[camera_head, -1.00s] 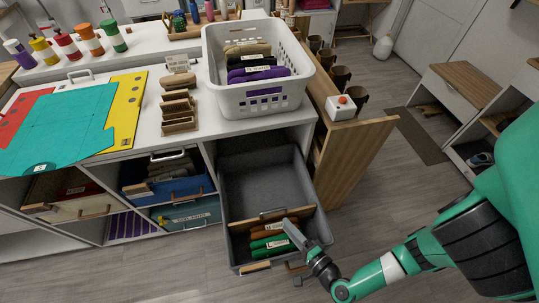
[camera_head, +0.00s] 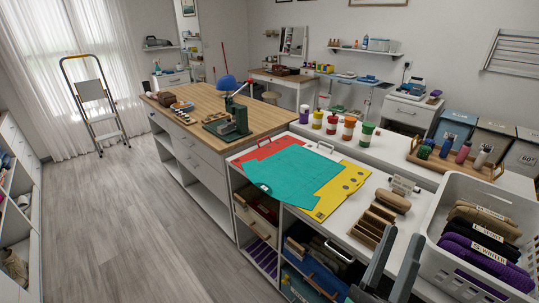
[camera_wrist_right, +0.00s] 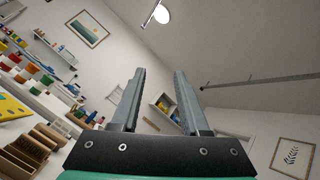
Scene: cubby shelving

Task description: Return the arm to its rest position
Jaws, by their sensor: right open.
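My right gripper (camera_head: 397,243) shows at the bottom of the head view, in front of the white counter. Its two grey fingers point upward, apart, with nothing between them. In the right wrist view the same gripper (camera_wrist_right: 158,75) is open and empty, with the walls and ceiling behind its fingers. The rest of my right arm is out of the head view. My left arm and gripper are not in view.
A white basket (camera_head: 432,228) of rolled textiles stands right of the gripper. A wooden rack (camera_head: 371,224) and a teal sheet (camera_head: 295,172) lie on the counter. A wood-topped bench (camera_head: 190,105) stands behind. The floor (camera_head: 110,215) at left is clear.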

